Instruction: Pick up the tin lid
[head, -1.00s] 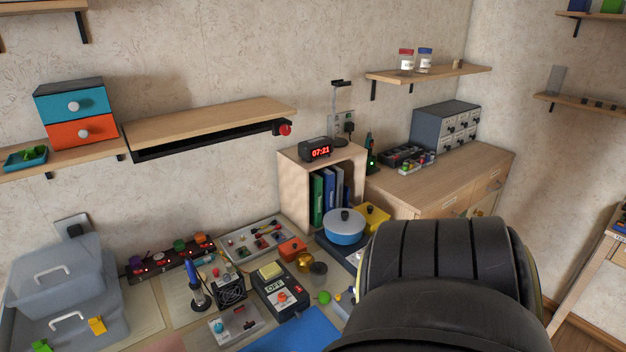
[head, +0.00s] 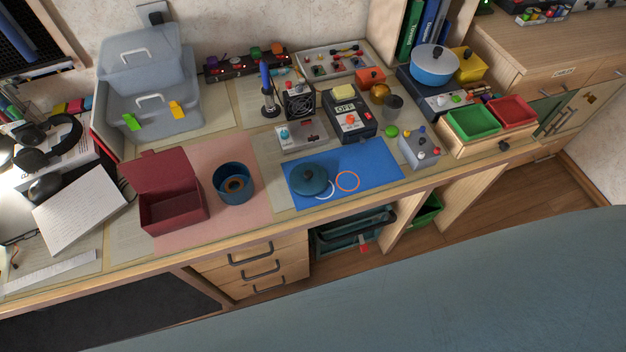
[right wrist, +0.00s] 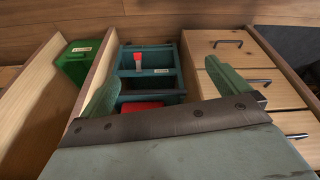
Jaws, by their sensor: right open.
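The tin lid (head: 309,181), round and dark blue with a small knob on top, lies on the blue mat (head: 375,165) on the workbench in the head view. A white ring and an orange ring lie beside it on the mat. The round blue tin (head: 222,190) stands open on the pink mat to the left, with something brown inside. My right gripper (right wrist: 164,70) is open and empty in the right wrist view, facing the bench's front with its drawers and shelf. The lid does not show there. My left gripper is in neither current view.
A dark red open box (head: 172,212) stands left of the tin. A grey box with coloured knobs (head: 419,150) and a black meter (head: 349,122) stand near the blue mat. Below the bench top are drawers (head: 255,262) and a teal crate (right wrist: 168,56).

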